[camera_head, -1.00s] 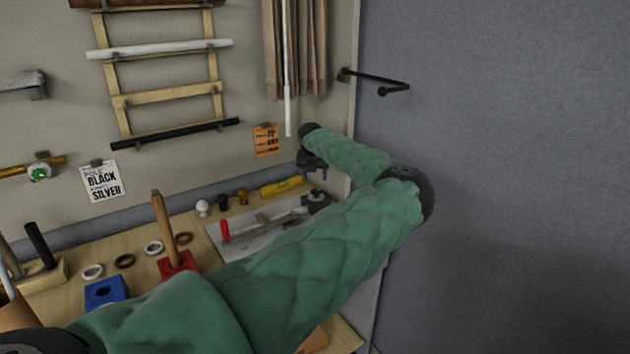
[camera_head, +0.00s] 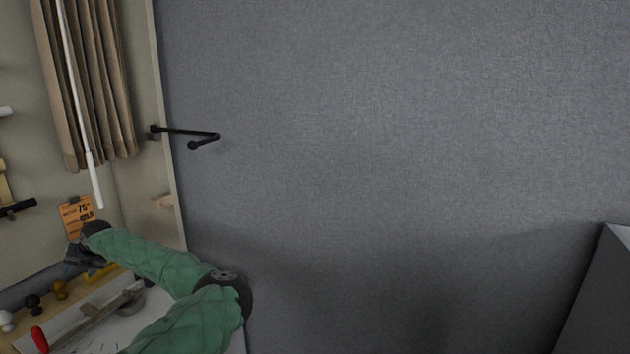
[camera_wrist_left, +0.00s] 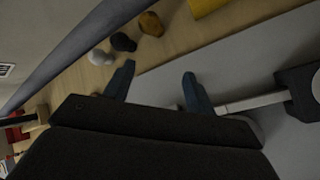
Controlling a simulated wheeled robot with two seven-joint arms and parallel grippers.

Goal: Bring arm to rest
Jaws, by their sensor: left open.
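My left arm, in a green quilted sleeve, comes in at the lower left of the head view. My left gripper (camera_head: 80,262) is at its far end, above the table near the wall, small and partly dark. In the left wrist view its two blue fingers (camera_wrist_left: 158,88) stand apart with nothing between them. Below and beyond them lie a grey board (camera_wrist_left: 240,60) and the wooden tabletop (camera_wrist_left: 88,85). My right gripper is not in view.
White, black and brown knobs (camera_head: 33,300) stand near the wall.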

